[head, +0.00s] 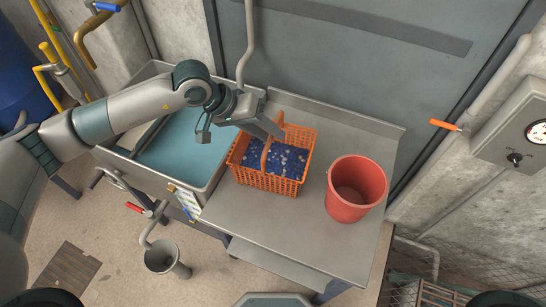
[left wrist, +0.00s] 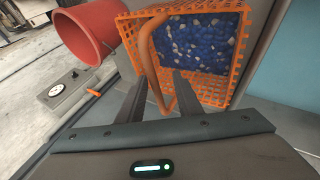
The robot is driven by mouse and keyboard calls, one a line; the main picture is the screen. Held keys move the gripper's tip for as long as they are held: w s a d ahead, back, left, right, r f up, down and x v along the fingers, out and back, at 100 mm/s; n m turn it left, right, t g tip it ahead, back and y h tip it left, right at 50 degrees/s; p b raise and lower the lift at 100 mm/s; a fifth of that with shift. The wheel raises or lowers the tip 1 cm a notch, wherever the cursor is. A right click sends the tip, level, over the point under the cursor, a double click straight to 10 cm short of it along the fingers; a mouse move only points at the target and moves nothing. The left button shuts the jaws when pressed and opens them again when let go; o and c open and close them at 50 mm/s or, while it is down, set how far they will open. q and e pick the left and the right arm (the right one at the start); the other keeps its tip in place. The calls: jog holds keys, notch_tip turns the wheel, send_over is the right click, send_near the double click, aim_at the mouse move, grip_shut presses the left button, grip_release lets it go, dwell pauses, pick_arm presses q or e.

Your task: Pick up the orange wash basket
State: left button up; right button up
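The orange wash basket (head: 268,181) stands on the steel table beside the sink. It is a lattice basket holding blue and pale pebble-like pieces, with an orange handle (head: 265,157) arching over it. The basket also shows in the left wrist view (left wrist: 208,88), with its handle (left wrist: 148,62) nearest me. My left gripper (head: 279,134) is over the basket's far side, by the handle. In the left wrist view its two fingers (left wrist: 162,78) are apart, and the handle passes between them with gaps showing. My right gripper is not in view.
A red bucket (head: 356,188) stands right of the basket on the steel table (head: 265,222). A sink with bluish water (head: 185,150) lies to the left. A grey wall and a gauge box (head: 520,130) stand behind and right. The table's front is clear.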

pick_arm(q)
jog(key=shift+w+d+f+p, duration=0.15)
jog(key=shift+d+p, duration=0.25)
jog(key=shift+p, duration=0.25)
jog(key=p+x, duration=0.2)
jog(key=x, duration=0.2)
jog(key=shift+w+d+p, duration=0.1)
jog(key=shift+d+p, duration=0.2)
grip_shut()
dwell(1.2)
